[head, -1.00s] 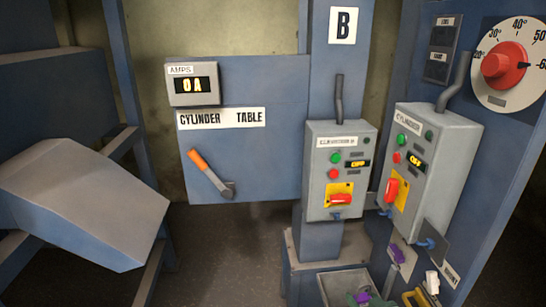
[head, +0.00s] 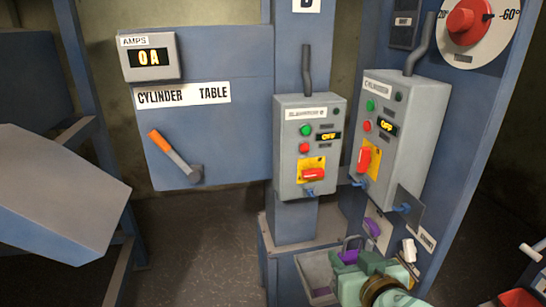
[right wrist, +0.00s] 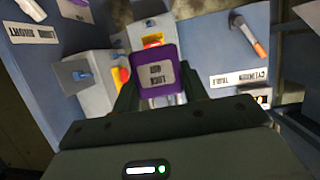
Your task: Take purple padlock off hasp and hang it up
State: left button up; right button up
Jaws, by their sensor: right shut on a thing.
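A purple padlock (head: 348,257) is between the fingers of my right gripper (head: 354,262), at the bottom of the head view, with its grey shackle upward. The right wrist view shows the padlock (right wrist: 166,72) up close, its pale label facing the camera. My right gripper is shut on it. In the head view the padlock is below the left grey switch box (head: 308,145) and apart from the small blue fitting (head: 310,192) under its red handle. Another purple item (head: 372,228) hangs below the right switch box (head: 390,130). My left gripper is not in view.
A grey tray (head: 306,262) with something purple inside sits left of my right gripper. A plate with a blue hook (head: 402,209) and a white item (head: 409,250) are to the right. An orange-handled lever (head: 168,147) is on the blue panel.

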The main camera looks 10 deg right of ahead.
notch_tip(320, 180, up, 2)
jog(key=shift+w+p, duration=0.15)
jog(key=shift+p, duration=0.25)
jog(key=w+d+f+n+y+p, duration=0.15)
jog(key=w+f+p, duration=0.35)
jog(key=w+f, duration=0.5)
jog(key=d+f+p, duration=0.1)
jog(key=d+f, duration=0.5)
jog(key=f, duration=0.5)
jog(key=shift+s+f+m, duration=0.15)
jog(key=shift+s+m, duration=0.2)
jog(key=shift+s, duration=0.05)
jog(key=shift+h, duration=0.25)
